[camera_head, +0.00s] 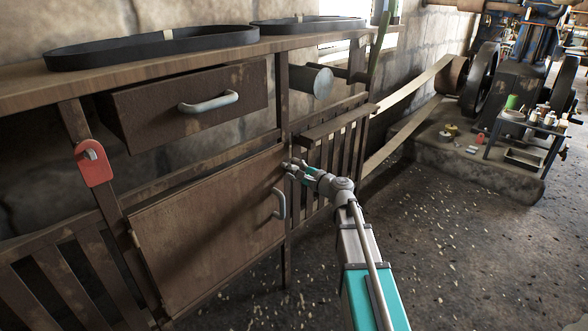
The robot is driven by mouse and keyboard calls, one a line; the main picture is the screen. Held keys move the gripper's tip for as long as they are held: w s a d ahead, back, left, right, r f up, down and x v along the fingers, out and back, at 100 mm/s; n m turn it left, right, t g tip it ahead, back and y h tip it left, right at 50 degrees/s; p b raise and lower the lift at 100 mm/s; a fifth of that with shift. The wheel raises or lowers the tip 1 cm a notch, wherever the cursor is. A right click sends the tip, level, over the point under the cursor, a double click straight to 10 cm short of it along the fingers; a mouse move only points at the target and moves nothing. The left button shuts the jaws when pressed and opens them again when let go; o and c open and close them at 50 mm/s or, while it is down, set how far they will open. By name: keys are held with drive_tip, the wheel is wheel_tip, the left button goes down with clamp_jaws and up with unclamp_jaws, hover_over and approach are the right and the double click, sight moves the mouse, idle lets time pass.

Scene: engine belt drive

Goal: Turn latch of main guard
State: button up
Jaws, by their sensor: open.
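A rusty brown panel door (205,235), which looks like the main guard, is set low in the wooden bench frame. A grey curved handle (279,203) is on its right edge. My gripper (288,165) is open at the door's upper right corner, by the frame post. The latch cannot be made out clearly; the gripper covers that corner. I cannot tell whether the fingers touch anything. My teal and grey arm reaches in from the lower right.
A partly pulled-out drawer (190,104) juts out above the door. A red padlock-like tag (94,164) hangs on the left post. Slatted panels (335,160) flank the door. Black belts (150,48) lie on the bench top (120,77).

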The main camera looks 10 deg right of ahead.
drive_tip(key=shift+w+a, duration=0.15)
drive_tip(key=shift+w, duration=0.05)
clamp_jaws()
idle(0.5)
